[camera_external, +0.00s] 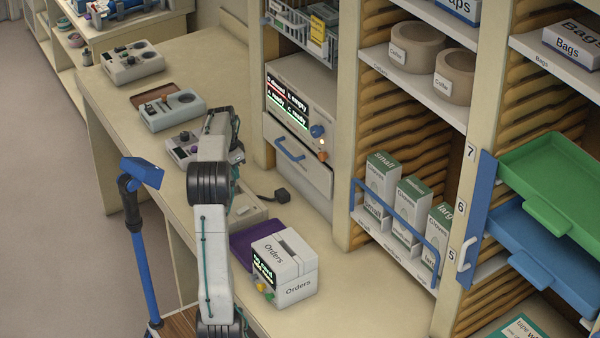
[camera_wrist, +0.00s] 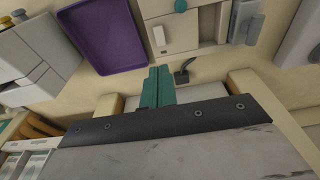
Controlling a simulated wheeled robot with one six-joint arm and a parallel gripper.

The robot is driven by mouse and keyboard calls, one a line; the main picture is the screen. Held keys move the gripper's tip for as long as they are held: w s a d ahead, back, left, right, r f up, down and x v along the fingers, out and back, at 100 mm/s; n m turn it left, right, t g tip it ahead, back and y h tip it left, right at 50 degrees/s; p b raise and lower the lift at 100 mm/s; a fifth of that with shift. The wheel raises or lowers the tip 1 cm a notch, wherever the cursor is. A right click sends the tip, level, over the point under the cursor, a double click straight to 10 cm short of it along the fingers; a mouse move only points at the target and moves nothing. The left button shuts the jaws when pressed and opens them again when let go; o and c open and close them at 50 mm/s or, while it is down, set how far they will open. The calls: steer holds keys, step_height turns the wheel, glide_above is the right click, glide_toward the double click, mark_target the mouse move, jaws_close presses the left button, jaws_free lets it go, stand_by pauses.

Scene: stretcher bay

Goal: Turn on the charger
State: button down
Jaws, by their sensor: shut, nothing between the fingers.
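A low beige box (camera_wrist: 185,32), probably the charger, lies on the counter; I read no label on it. In the external view the box (camera_external: 252,214) is partly hidden behind my arm. My gripper's teal fingers (camera_wrist: 157,72) are shut and empty, pointing toward the box's switch side; contact cannot be judged. In the external view the fingertips are not clearly visible. I cannot tell whether the switch is on or off.
A purple tray (camera_wrist: 105,32) and the Orders box (camera_external: 284,272) stand beside the box. A black plug (camera_external: 282,195) lies near it. Several instruments, one of them a grey console (camera_external: 172,108), line the counter. A cabinet (camera_external: 300,100) and glove shelf (camera_external: 395,235) flank the counter.

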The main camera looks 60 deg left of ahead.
mark_target(246, 207)
steer(key=shift+s+r+t, duration=0.1)
steer(key=shift+t, duration=0.2)
steer(key=x, duration=1.4)
